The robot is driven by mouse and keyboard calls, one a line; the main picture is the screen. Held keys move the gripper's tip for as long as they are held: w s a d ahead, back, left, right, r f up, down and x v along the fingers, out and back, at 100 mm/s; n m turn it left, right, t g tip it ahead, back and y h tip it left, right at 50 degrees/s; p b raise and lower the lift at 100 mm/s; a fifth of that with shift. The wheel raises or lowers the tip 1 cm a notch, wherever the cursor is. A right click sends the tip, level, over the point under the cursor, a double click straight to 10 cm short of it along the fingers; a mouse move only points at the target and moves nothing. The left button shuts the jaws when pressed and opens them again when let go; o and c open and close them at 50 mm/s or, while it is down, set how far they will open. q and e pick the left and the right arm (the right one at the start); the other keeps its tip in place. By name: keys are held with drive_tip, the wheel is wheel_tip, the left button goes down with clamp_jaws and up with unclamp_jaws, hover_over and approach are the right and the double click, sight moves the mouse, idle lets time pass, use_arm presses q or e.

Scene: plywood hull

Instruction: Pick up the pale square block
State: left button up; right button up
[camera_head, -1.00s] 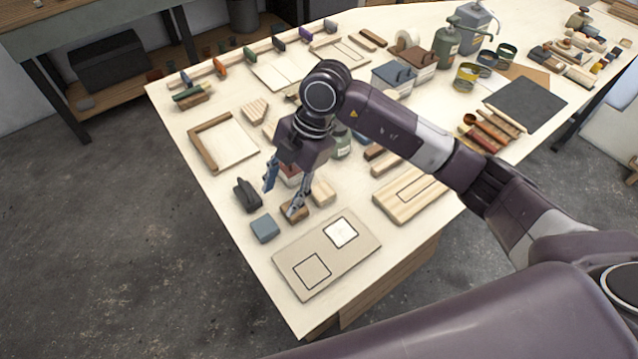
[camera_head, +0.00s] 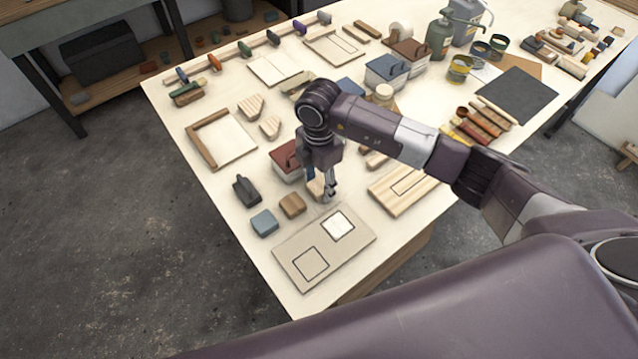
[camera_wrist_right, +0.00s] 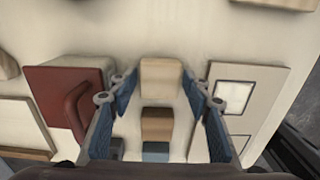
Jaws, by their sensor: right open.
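The pale square block (camera_head: 315,188) stands on the table, partly hidden by my right gripper (camera_head: 322,190) in the head view. In the right wrist view the pale block (camera_wrist_right: 161,78) shows between the two blue-padded fingers of the right gripper (camera_wrist_right: 159,84). The fingers are open, with a gap on each side of the block. I cannot tell how far above the block the fingertips are. A brown block (camera_head: 292,205) and a blue-grey block (camera_head: 264,222) stand in a row with it. My left gripper is not in view.
A board with two outlined squares (camera_head: 290,248) lies near the front edge. A red box with a handle (camera_head: 286,160) stands close behind the gripper, and a striped wooden board (camera_head: 391,200) lies to the right. A dark handled block (camera_head: 246,190) stands at left.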

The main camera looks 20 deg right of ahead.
drive_tip(key=c, duration=0.8)
